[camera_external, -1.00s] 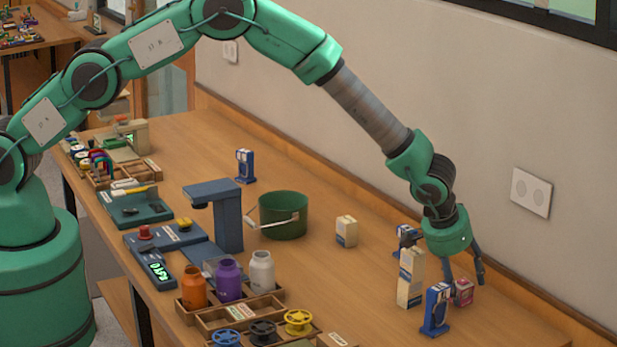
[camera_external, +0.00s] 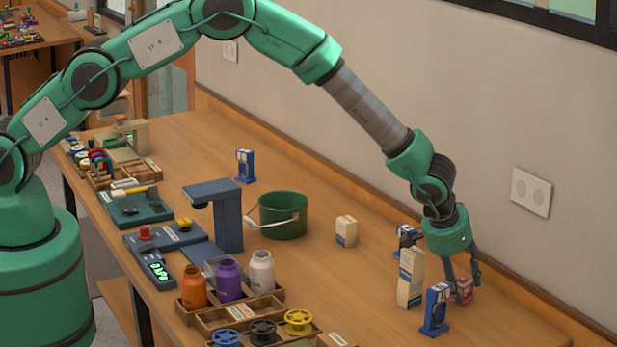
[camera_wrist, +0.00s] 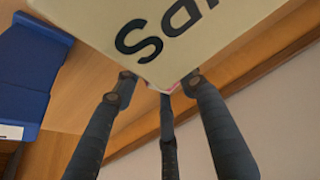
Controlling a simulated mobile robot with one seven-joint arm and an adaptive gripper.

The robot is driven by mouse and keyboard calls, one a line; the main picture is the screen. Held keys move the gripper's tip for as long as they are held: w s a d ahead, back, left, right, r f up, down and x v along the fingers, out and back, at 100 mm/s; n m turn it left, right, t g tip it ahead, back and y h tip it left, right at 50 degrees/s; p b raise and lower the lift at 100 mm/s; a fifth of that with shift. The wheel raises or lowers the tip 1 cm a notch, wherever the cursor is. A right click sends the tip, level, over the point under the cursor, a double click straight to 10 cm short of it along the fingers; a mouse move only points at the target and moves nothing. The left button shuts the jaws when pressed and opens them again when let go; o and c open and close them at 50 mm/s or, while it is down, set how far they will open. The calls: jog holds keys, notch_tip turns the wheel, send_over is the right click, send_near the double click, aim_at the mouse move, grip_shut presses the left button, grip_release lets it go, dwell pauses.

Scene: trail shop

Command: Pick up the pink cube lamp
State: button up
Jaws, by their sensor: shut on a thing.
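The pink cube lamp (camera_external: 463,290) is on the table at the right in the external view. My gripper (camera_external: 462,285) points down at it with its fingers around it, shut on it. The lamp is partly hidden by the fingers. In the wrist view my gripper's dark fingers (camera_wrist: 160,92) show, with only a sliver of pink (camera_wrist: 173,88) visible between them. A pale box covers most of the lamp there.
A tall white carton (camera_external: 410,277) and a blue item (camera_external: 436,309) stand close to the left of my gripper. The carton's pale lettered face (camera_wrist: 180,35) fills the top of the wrist view. Another blue item (camera_external: 407,238) stands behind. A wall runs along the right.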

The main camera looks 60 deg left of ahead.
aim_at(461, 284)
notch_tip(461, 284, up, 10)
dwell(0.6)
dwell(0.5)
